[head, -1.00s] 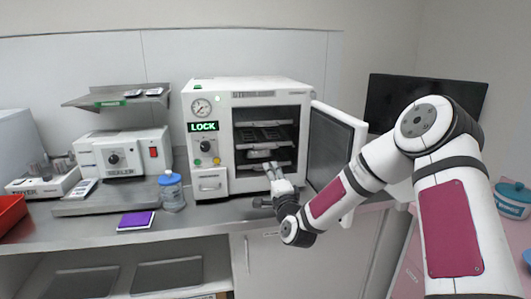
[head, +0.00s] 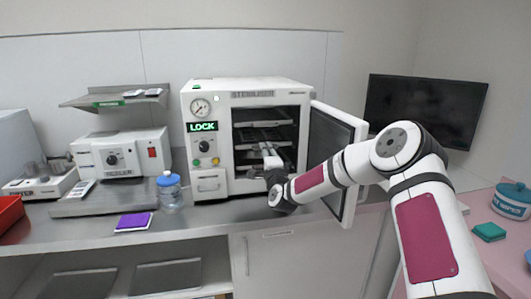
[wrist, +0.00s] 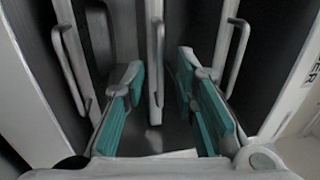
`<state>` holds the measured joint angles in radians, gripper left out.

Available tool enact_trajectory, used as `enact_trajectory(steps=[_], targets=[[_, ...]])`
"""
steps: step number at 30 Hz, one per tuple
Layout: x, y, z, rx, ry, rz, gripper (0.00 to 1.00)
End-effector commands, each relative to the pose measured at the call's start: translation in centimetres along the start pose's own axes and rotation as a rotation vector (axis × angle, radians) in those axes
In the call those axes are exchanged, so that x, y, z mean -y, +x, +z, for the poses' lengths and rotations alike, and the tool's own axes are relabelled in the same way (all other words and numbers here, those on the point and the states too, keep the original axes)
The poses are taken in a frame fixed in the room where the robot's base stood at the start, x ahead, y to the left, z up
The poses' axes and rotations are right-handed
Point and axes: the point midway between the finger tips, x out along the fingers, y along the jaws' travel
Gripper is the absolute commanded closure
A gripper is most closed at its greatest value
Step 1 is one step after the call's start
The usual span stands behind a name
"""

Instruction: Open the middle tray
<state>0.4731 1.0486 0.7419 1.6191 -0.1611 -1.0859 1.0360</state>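The white steriliser (head: 190,166) stands on the counter with its door (head: 333,150) swung open to the right. Its dark chamber holds three stacked trays. The middle tray (head: 255,134) sits inside, partly hidden lower down by my gripper. In the wrist view three bar handles run side by side, and the middle handle (wrist: 155,65) lies between my gripper's teal-padded fingers. My gripper (wrist: 162,98) is open, with a gap on both sides of that handle. In the head view, my gripper (head: 271,160) is at the chamber opening, its fingertips partly hidden.
A blue-capped bottle (head: 170,192) and a purple pad (head: 133,222) are on the counter to the left. The other two handles (wrist: 68,70) (wrist: 237,58) flank the fingers.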

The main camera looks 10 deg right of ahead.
Motion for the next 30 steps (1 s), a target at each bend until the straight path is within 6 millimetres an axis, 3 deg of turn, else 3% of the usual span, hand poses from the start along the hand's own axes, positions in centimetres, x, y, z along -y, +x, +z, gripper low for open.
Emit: enact_trajectory(steps=[13,14,17,30], targets=[[0.00,1.14,0.04,0.000,0.000,0.001,0.74],[0.00,1.14,0.04,0.000,0.000,0.001,0.76],[0.00,1.13,0.03,0.000,0.000,0.001,0.99],[0.20,0.32,0.00,0.000,0.000,0.002,1.00]])
